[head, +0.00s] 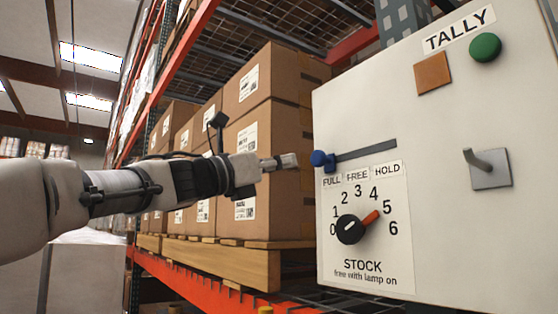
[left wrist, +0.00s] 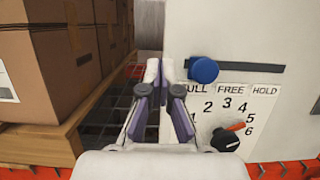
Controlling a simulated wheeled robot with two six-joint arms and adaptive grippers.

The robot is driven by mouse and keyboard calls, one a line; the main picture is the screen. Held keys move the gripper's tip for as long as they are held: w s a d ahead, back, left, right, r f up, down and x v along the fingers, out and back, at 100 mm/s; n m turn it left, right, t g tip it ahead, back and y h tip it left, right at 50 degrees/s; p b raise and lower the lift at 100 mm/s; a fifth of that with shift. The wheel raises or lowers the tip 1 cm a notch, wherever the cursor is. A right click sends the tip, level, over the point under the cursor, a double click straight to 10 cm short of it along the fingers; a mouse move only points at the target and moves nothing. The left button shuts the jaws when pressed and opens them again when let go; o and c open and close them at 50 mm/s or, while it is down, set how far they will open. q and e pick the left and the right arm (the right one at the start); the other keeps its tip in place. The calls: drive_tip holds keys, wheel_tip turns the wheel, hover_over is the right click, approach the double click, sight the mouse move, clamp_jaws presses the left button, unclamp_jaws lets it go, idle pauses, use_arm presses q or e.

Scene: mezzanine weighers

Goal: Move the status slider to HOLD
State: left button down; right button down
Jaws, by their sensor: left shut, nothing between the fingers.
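The status slider's blue knob (head: 318,158) sits at the left end of its dark slot (head: 366,150), above the FULL label (head: 332,181). FREE (head: 357,175) and HOLD (head: 387,169) follow to the right. My left gripper (head: 296,161) is shut and empty, just left of the knob at about its height. In the left wrist view the fingers (left wrist: 160,66) point forward beside the panel's left edge, and the blue knob (left wrist: 203,70) is to their right, with a gap visible between. My right gripper is not in view.
Below the slot is a black STOCK dial (head: 349,229) with its orange pointer toward 5. A green button (head: 485,47), an orange square (head: 432,73) and a grey hook (head: 487,165) are on the pale panel (head: 450,230). Stacked cartons (head: 270,140) stand left of it.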

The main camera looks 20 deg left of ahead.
sight(323, 161)
use_arm(q)
drive_tip(key=shift+w+d, duration=0.2)
drive_tip(key=shift+w, duration=0.1)
drive_tip(key=shift+w+d+p, duration=0.3)
drive_tip(key=shift+w+d, duration=0.25)
drive_tip(key=shift+w, duration=0.2)
drive_tip(key=shift+w+d, duration=0.15)
drive_tip(key=shift+w+d, duration=0.35)
drive_tip(key=shift+w, duration=0.15)
drive_tip(key=shift+s+d, duration=0.1)
drive_tip(key=shift+s+d+b, duration=0.3)
drive_tip(key=shift+s+d, duration=0.2)
drive_tip(key=shift+d, duration=0.15)
